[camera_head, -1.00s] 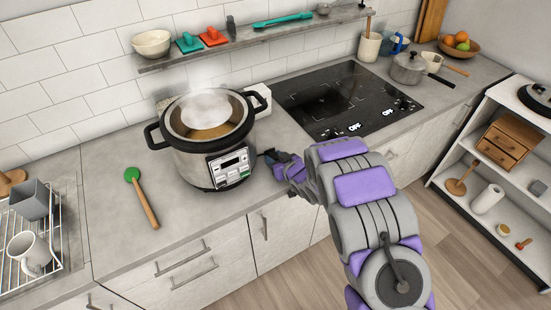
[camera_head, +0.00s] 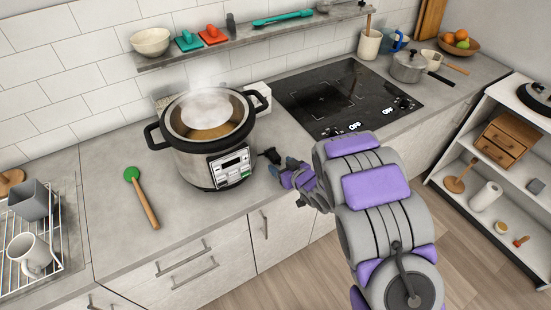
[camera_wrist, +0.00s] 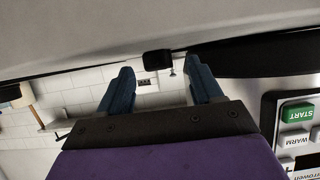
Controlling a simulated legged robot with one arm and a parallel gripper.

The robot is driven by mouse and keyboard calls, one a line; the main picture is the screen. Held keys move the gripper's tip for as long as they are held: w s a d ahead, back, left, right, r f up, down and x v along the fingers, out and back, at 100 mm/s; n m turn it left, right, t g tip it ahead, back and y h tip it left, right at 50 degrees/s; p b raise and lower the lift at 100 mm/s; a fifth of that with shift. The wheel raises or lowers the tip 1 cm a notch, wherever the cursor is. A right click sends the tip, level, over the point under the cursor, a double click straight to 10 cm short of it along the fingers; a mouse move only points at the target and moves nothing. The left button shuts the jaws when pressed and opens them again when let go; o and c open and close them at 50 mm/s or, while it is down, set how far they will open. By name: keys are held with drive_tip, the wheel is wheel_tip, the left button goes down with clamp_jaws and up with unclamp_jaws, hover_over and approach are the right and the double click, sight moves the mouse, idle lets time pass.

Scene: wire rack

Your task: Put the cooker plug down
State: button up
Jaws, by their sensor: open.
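The black cooker plug (camera_head: 269,156) is on the counter just right of the cooker (camera_head: 205,160). My gripper (camera_head: 279,170) is open and empty, a little to the right and in front of the plug, with a small gap between them. In the wrist view, which is upside down, the plug (camera_wrist: 157,63) shows ahead, beyond the two spread blue fingers of my gripper (camera_wrist: 160,78) and against the counter surface (camera_wrist: 100,30). The cooker stands lidless, with steam rising from it. The plug's prongs and cord cannot be made out clearly.
A black cooktop (camera_head: 345,95) lies right of the plug. A green spoon (camera_head: 142,197) lies left of the cooker, and a dish rack (camera_head: 65,240) stands at the far left. A wall shelf (camera_head: 255,38) runs above. The counter's front edge is close to my gripper.

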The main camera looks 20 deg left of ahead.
drive_tip(key=v, duration=0.6)
drive_tip(key=shift+w+d+r+p, duration=0.15)
drive_tip(key=shift+w+r+p, duration=0.15)
drive_tip(key=shift+r+p, duration=0.15)
drive_tip(key=shift+s+d+r, duration=0.1)
drive_tip(key=shift+s+d, duration=0.1)
drive_tip(key=shift+s, duration=0.1)
drive_tip(key=shift+a, duration=0.1)
drive_tip(key=shift+a, duration=0.1)
